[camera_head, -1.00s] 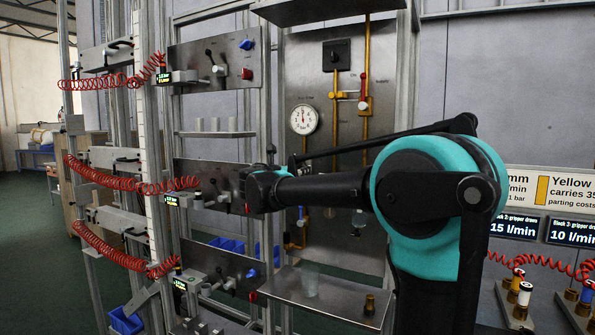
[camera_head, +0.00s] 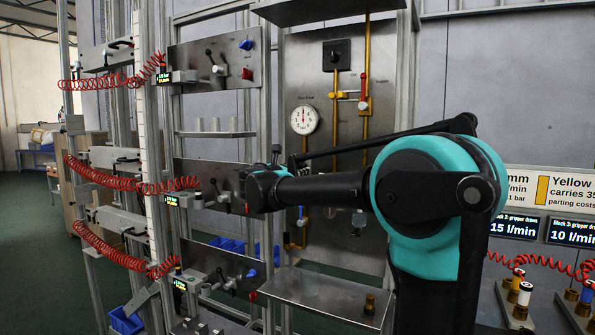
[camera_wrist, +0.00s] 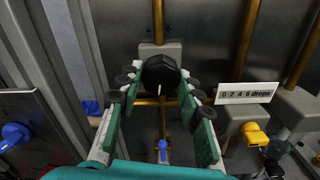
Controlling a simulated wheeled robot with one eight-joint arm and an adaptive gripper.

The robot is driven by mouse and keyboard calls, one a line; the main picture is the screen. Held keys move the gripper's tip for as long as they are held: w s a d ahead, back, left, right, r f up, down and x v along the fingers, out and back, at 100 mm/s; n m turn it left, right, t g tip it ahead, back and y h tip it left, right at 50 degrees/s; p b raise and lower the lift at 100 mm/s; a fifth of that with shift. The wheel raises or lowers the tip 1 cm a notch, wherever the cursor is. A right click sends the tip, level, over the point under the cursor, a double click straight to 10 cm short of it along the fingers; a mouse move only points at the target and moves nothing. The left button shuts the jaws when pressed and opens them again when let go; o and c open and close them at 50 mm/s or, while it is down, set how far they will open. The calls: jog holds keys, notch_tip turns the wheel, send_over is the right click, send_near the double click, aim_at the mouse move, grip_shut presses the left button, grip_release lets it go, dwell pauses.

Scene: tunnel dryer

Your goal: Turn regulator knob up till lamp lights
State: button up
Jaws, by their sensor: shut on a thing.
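In the wrist view the black regulator knob (camera_wrist: 160,73) sits on a grey block with brass pipe above and below. Its white pointer mark points nearly straight down. My gripper (camera_wrist: 160,85) has its green fingers on either side of the knob, with the black pads near the knob's sides, and is shut on it. I cannot make out a lamp that is clearly the task's one.
A label "0 2 4 6 drops" (camera_wrist: 246,93) and a yellow knob (camera_wrist: 255,136) are right of the fingers. A blue lever (camera_wrist: 162,150) is below. A gauge (camera_head: 304,120) is on the panel.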

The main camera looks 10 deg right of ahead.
jog(key=o, duration=1.1)
jog(key=shift+o, duration=0.2)
jog(key=v, duration=1.2)
jog(key=shift+a, duration=0.1)
